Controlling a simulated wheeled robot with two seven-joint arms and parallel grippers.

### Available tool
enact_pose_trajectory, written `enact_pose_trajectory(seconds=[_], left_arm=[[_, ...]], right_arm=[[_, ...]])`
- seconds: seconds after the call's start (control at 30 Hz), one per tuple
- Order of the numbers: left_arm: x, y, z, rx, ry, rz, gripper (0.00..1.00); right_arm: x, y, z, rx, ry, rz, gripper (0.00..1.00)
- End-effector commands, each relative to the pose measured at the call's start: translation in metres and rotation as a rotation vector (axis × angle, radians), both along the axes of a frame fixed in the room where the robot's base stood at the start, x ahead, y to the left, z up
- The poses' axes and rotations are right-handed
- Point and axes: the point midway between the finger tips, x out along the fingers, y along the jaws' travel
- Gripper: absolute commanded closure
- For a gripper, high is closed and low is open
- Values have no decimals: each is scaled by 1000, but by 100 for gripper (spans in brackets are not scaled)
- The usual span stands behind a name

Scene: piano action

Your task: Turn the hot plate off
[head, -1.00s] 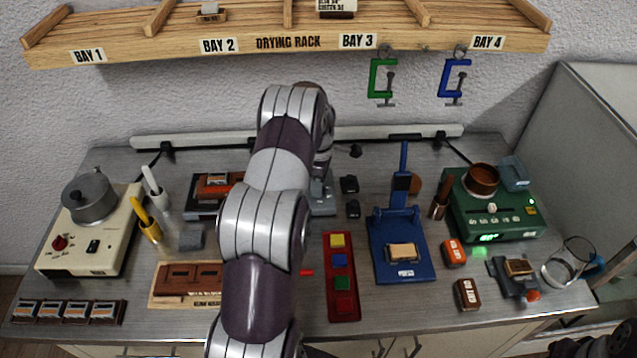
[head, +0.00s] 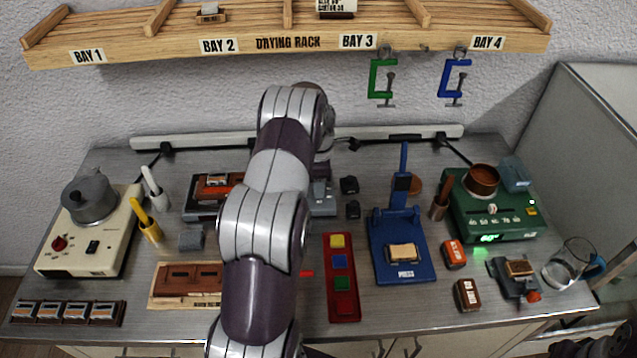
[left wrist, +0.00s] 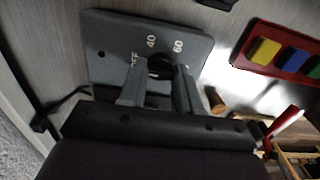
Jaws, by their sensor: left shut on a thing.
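A grey plate-like unit (left wrist: 110,45) marked OFF, 40 and 60 shows in the left wrist view; it looks like the hot plate. In the head view only part of this grey unit (head: 323,203) shows, beside my arm. My left gripper (left wrist: 160,85) is at its dial, with one finger on each side of the dark knob (left wrist: 160,66). The jaws are shut on the knob. The knob's pointer is hidden, so I cannot tell its setting. In the head view my left arm hides the gripper. My right gripper does not show clearly in either view.
A red tray (head: 342,305) of coloured blocks lies in front of the grey unit. A blue press (head: 385,268) and green unit (head: 497,220) stand to the right. A cream unit (head: 75,262) with a pot (head: 90,198) stands left. A drying rack (head: 270,42) hangs above.

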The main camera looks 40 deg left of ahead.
Motion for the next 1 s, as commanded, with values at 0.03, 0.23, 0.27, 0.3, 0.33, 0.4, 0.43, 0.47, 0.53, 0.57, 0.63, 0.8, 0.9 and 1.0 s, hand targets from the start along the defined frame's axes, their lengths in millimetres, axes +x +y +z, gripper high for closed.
enact_pose_trajectory(seconds=[0.03, 0.23, 0.27, 0.3, 0.33, 0.4, 0.43, 0.47, 0.53, 0.57, 0.63, 0.8, 0.9, 1.0], left_arm=[[1, 0, 1, 1, -4, 1, 98], [1, 0, 1, 1, -3, 0, 42], [1, 0, 1, 1, -3, 0, 42], [1, 0, 1, 1, -3, 0, 42], [1, 0, 1, 1, -2, 0, 42], [1, 0, 1, 1, -2, 0, 42], [1, 0, 1, 1, -2, 0, 42], [1, 0, 1, 1, -2, 0, 42], [1, 0, 6, 2, -4, 0, 42], [1, 1, 11, 2, -5, 0, 42], [2, 1, 25, 4, -7, 0, 42], [1, 0, 80, 2, -5, 0, 42], [1, 0, 110, 1, -2, 0, 42], [1, 0, 124, 0, -1, 0, 42]], right_arm=[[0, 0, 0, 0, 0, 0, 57], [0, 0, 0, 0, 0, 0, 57], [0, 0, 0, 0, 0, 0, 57], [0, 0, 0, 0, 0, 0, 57], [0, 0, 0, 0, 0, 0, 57], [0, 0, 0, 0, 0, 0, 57], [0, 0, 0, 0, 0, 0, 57], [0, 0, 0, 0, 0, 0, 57], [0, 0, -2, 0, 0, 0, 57], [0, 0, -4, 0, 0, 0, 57], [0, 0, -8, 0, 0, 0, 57], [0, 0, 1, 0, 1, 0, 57], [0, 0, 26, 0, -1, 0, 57], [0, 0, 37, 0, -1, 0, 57]])
